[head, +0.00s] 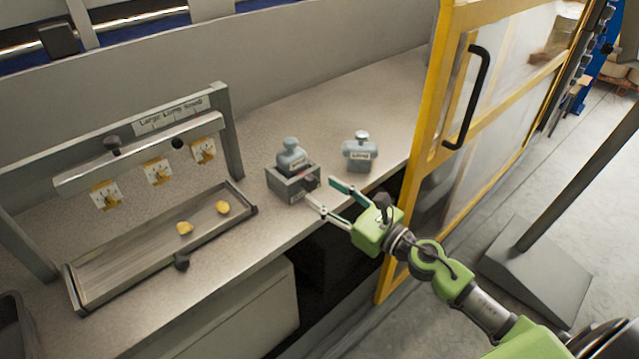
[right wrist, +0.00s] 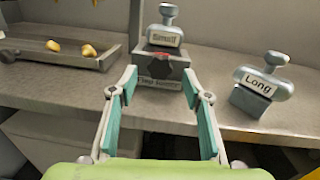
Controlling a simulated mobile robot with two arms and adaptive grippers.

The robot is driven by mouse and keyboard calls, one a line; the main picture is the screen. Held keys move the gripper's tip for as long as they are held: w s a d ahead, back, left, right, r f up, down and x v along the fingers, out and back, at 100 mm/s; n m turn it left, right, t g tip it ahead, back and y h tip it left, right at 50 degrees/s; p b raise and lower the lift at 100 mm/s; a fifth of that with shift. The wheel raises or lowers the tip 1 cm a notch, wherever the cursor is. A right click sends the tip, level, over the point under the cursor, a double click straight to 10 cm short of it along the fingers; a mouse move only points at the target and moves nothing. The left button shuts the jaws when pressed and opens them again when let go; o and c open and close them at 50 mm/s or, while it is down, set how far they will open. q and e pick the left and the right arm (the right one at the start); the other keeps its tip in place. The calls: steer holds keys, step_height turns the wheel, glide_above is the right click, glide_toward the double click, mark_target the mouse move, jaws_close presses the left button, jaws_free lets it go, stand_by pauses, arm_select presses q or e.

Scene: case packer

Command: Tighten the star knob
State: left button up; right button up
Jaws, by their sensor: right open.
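A dark star knob (head: 311,182) sits on the near right face of a grey block (head: 284,187) on the bench. In the right wrist view the knob (right wrist: 161,68) shows as a dark lobed shape below a red mark. A grey piece labelled "Small" (right wrist: 164,36) stands on the block (right wrist: 178,56); it also shows in the head view (head: 291,158). My right gripper (head: 322,191) is open, its fingers pointing at the knob. In the right wrist view the knob appears between the fingertips (right wrist: 158,73); contact is not visible. My left gripper is out of view.
A grey piece labelled "Long" (head: 359,152) stands right of the block, near the right finger. A tray (head: 110,284) with yellow pieces and a gauge frame (head: 235,135) stand to the left. A yellow-framed door (head: 420,140) with a black handle is at the right.

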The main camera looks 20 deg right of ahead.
mark_target(310, 184)
steer(key=shift+x, duration=1.25)
steer(key=c, duration=1.1)
